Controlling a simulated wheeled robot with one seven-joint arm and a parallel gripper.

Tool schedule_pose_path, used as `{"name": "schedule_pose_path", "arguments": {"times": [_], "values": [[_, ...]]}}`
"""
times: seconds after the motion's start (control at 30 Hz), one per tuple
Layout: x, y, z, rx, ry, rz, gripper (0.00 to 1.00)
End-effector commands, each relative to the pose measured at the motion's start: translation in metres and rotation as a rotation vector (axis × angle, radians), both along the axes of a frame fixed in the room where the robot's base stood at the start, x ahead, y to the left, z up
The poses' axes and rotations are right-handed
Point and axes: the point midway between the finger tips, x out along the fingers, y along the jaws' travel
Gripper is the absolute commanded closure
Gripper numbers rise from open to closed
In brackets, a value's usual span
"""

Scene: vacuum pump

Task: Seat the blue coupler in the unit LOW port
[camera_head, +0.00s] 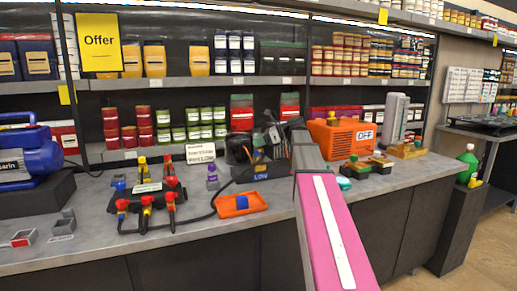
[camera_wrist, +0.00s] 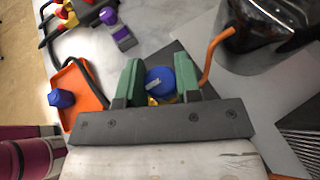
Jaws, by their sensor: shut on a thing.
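In the wrist view my gripper (camera_wrist: 157,84) has its two green fingers closed on the sides of a round blue coupler (camera_wrist: 160,77), with a bit of brass colour below it. The coupler is over or at a dark grey block. I cannot tell whether it is in a port, because the fingers and gripper body hide its lower end.
An orange tray (camera_head: 223,211) with a blue piece (camera_head: 241,202) lies left of the unit, joined by a black hose to a manifold (camera_head: 147,202) with red and yellow fittings. An orange machine (camera_head: 340,138) marked OFF stands right.

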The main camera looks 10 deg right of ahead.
Motion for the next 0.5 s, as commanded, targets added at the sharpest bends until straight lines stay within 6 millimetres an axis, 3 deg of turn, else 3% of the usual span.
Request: {"name": "schedule_pose_path", "arguments": {"times": [0.2, 0.5], "values": [[0.000, 0.000, -0.026, 0.001, 0.000, -0.001, 1.00], [0.000, 0.000, -0.028, 0.000, 0.000, -0.001, 1.00]]}}
